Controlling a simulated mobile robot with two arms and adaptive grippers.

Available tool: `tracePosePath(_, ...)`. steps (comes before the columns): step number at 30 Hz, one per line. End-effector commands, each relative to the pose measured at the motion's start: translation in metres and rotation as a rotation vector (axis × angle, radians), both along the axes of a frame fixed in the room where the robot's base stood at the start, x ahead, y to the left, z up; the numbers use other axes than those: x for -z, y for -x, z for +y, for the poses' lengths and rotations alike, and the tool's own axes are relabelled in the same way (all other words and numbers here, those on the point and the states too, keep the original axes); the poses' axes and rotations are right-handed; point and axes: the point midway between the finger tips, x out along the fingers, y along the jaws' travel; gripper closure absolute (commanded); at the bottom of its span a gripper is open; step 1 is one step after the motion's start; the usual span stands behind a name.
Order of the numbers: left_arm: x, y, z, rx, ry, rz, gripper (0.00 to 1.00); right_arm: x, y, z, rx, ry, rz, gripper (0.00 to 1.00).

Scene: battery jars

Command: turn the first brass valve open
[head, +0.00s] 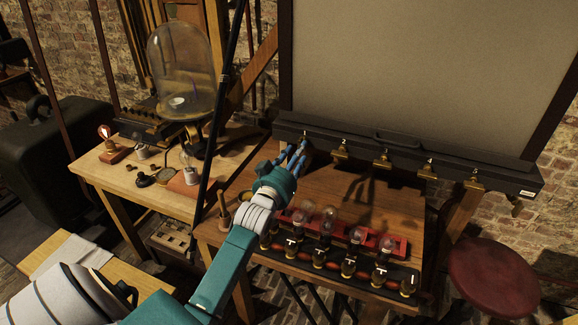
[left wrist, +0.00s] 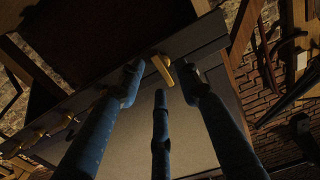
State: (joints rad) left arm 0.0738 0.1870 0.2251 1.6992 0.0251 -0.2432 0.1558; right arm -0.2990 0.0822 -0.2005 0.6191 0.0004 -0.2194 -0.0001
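A dark bar (head: 455,168) runs along the foot of the large pale panel, with a row of brass valves on it. The first brass valve sits at the bar's left end; in the head view my fingers mostly cover it. In the left wrist view this valve (left wrist: 161,67) shows between the fingertips. My left gripper (head: 297,152) is at the valve, fingers spread on either side, with gaps visible; contact cannot be told. Other brass valves (head: 340,151), (head: 384,159), (head: 428,169) stand farther right. My right gripper is not in view.
A wooden table (head: 390,205) below the bar carries bulbs (head: 330,213) on a red strip and a row of dark knobs. A glass bell jar (head: 180,70) stands on the left bench. A red stool (head: 493,277) is at the right.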

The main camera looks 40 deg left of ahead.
Motion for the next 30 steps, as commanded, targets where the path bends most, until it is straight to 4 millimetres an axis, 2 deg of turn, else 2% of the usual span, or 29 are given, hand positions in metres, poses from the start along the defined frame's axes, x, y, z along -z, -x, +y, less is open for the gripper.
tracePosePath(6,0.002,0.048,-0.011,0.0,0.002,0.003,0.66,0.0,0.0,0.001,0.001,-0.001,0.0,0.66)
tracePosePath(13,0.001,0.085,-0.021,0.0,0.002,0.003,0.66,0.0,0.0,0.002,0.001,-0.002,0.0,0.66)
tracePosePath(19,0.001,0.097,-0.023,0.0,0.002,0.001,0.66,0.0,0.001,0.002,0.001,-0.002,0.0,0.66)
tracePosePath(30,0.0,0.097,-0.023,0.0,0.002,0.001,0.66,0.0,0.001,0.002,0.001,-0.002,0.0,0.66)
